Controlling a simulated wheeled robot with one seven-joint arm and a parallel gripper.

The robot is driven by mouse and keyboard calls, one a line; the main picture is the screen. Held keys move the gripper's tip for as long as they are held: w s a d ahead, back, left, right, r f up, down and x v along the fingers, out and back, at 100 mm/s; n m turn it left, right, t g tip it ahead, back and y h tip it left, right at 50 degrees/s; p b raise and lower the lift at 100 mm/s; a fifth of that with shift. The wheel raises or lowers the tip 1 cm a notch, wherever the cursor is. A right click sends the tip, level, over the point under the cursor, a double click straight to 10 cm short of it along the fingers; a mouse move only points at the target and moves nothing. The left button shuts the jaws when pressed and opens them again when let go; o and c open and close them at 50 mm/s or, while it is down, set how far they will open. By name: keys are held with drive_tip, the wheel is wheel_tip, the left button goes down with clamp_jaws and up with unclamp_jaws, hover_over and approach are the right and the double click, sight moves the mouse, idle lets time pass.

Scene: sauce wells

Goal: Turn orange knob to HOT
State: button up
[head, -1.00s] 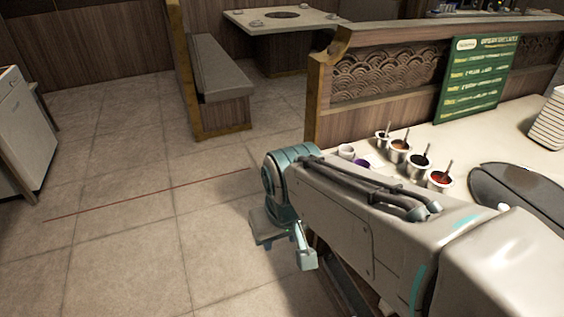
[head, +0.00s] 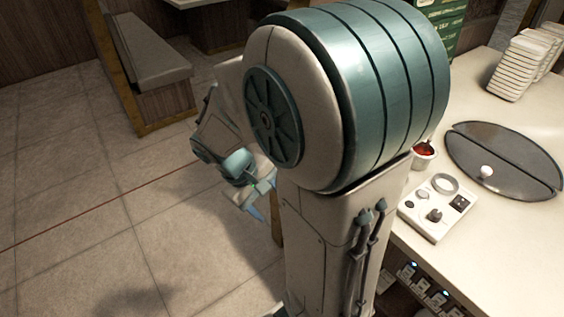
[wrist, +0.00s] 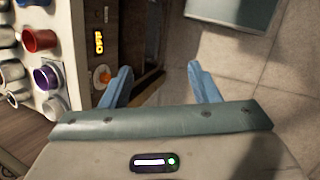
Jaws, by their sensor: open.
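The knob's pointer and any HOT mark are too small to read. In the head view, my gripper (head: 256,200) hangs left of the counter, partly behind my arm. I cannot make out the orange knob there.
The counter (head: 400,240) holds a small control box (head: 437,208), a red sauce cup (head: 423,150), a dark oval lid (head: 505,160) and stacked white dishes (head: 518,68). Small lit controls (head: 412,268) sit under its front edge. A bench (head: 150,55) stands behind; floor is open at left.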

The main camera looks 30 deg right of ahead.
drive_tip(key=w+d+f+n+t+h+b, duration=0.25)
drive_tip(key=w+f+n+h, duration=0.2)
drive_tip(key=f, duration=0.35)
drive_tip(key=w+d+f+n+t+h+b, duration=0.1)
drive_tip(key=w+d+f+n+h, duration=0.35)
drive_tip(key=f, duration=0.35)
drive_tip(key=w+d+f+n+t+h+b, duration=0.1)
drive_tip(key=w+d+f+n+h+b, duration=0.15)
drive_tip(key=w+f+n+h, duration=0.4)
drive_tip(key=d+f+y, duration=0.1)
drive_tip(key=d+y, duration=0.1)
drive_tip(key=d, duration=1.1)
drive_tip(key=shift+s+d+f+m+p, duration=0.25)
drive_tip(key=shift+s+d+m+p, duration=0.05)
drive_tip(key=shift+d+m+p, duration=0.15)
drive_tip(key=c, duration=1)
